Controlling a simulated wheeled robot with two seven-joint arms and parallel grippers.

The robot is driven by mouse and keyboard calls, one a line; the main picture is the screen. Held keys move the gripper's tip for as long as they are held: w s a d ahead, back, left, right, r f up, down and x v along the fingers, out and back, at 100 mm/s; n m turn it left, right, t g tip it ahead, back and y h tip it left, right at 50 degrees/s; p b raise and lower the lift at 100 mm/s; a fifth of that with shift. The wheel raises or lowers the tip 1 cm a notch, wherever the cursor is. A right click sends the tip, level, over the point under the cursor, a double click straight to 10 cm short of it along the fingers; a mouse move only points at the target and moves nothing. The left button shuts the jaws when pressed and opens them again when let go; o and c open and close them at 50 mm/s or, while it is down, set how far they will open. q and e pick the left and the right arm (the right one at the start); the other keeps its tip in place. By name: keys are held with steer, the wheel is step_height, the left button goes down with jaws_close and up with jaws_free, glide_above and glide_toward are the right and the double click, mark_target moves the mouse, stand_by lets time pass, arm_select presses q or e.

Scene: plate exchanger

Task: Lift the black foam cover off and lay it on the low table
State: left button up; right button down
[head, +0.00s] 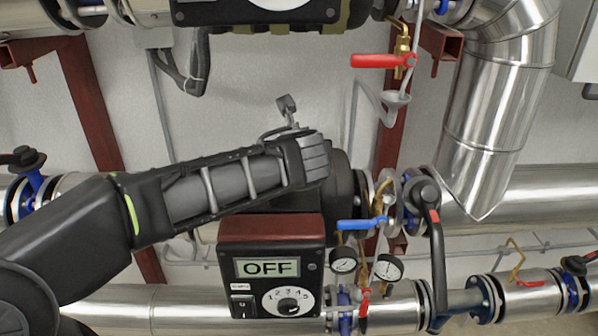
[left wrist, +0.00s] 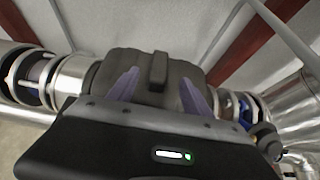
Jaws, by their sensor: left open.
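The black foam cover (left wrist: 124,63) wraps around a shiny pipe in the left wrist view and has a raised strap-like handle (left wrist: 158,70) on its top. In the head view the cover (head: 343,190) is mostly hidden behind my left arm. My left gripper (left wrist: 159,82) is open, its two purple-grey fingers spread on either side of the handle, over the cover. I cannot tell whether they touch it. In the head view the end of my left gripper (head: 315,160) is in front of the cover, its fingers hidden. The low table and my right gripper are in neither view.
A control box (head: 278,268) reading OFF sits below the arm. To the right are a blue-handled valve (head: 362,224), two gauges (head: 389,267) and a red-tipped black lever (head: 437,250). A red-handled valve (head: 376,61) is above. Shiny pipes (head: 535,195) run across the wall.

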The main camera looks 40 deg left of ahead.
arm_select(q)
steer(key=shift+x, duration=1.4)
steer(key=x, duration=0.5)
steer(key=shift+a, duration=0.1)
steer(key=shift+c, duration=0.2)
jaws_close()
stand_by(0.7)
